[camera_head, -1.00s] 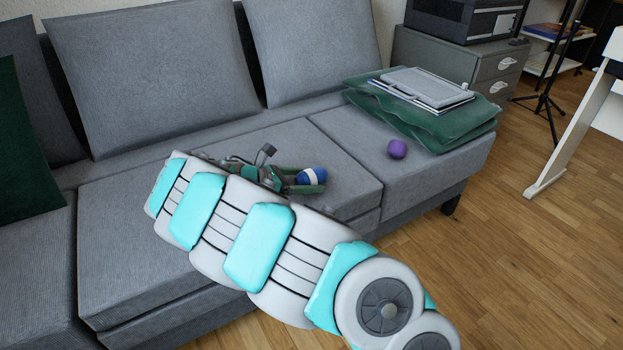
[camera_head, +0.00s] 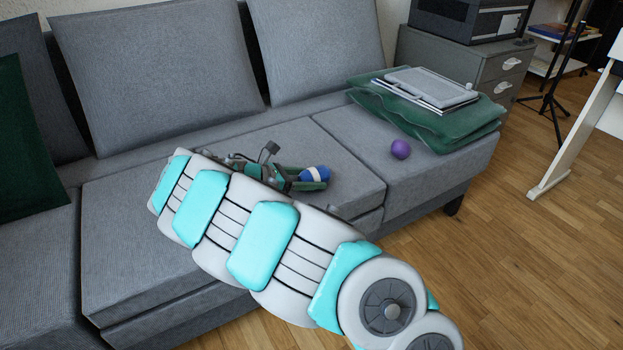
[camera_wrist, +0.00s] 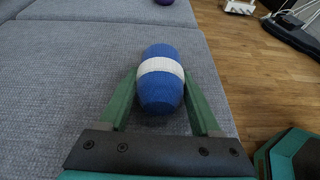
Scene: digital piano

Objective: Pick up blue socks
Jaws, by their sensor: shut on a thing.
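The blue socks (camera_head: 315,174) are a rolled bundle with a white band around the middle. They are over the seat of the grey sofa (camera_head: 130,250). My gripper (camera_head: 318,175) is shut on them, with its green fingers on either side. The wrist view shows the socks (camera_wrist: 160,80) between the two fingers of my gripper (camera_wrist: 160,88). I cannot tell whether the socks touch the seat or are slightly above it.
A purple ball (camera_head: 401,149) lies on the right seat. Green folded cushions (camera_head: 450,128) with a grey tablet-like item (camera_head: 425,87) on top are at the sofa's right end. A grey cabinet (camera_head: 500,75) stands behind. Wooden floor is open at right.

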